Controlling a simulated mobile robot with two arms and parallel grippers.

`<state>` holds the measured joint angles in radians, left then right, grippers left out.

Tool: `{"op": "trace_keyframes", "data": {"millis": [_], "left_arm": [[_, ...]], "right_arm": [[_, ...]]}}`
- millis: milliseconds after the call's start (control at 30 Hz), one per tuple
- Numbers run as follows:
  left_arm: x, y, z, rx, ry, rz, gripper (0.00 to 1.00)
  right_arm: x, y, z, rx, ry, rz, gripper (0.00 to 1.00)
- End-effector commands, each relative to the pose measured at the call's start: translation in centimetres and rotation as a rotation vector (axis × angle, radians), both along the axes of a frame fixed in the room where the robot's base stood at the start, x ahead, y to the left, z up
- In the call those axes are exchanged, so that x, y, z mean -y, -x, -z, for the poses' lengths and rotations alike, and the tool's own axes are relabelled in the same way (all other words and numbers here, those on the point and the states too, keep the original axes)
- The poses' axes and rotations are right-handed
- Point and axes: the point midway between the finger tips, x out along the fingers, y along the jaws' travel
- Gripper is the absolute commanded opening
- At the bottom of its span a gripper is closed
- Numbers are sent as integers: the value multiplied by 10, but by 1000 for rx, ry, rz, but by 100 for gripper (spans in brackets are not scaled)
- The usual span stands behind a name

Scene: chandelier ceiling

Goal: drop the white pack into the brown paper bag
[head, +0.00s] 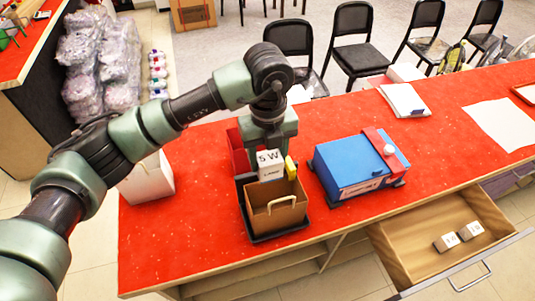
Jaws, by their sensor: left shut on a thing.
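The white pack (270,166), a small box printed "5 W", is in the grip of my left gripper (270,153), which points down. The brown paper bag (273,220) has an open top and a pale handle on its front. It stands in a dark tray (250,236) on the red counter. The pack shows just above and behind the bag's opening in the head view; its exact height over the bag is hard to tell. The gripper's fingertips are largely hidden. My right gripper is not in view.
A blue box (350,167) with a red strap stands right of the bag, and a red holder (237,152) behind it at left. A white bag (147,180) is farther left. An open drawer (405,247) holds two small white packs. The counter (180,245) at front left is clear.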

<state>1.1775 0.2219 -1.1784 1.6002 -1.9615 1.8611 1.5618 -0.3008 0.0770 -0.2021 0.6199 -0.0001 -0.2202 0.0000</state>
Motion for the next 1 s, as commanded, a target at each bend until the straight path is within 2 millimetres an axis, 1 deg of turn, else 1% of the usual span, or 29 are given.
{"op": "trace_keyframes", "data": {"millis": [33,400,533,767,800,833,867,1000], "left_arm": [[0,0,7,-1,0,0,10],[0,0,48,-1,-1,2,10],[0,0,53,0,0,3,10],[0,0,53,0,0,3,10],[0,0,53,0,0,3,62],[0,0,53,0,0,3,70],[0,0,53,0,0,3,76],[0,0,53,0,0,3,76]], "right_arm": [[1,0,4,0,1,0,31],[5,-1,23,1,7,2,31],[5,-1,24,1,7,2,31],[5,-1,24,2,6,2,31],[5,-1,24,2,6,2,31],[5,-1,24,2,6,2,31],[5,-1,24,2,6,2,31],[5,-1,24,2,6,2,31]]}}
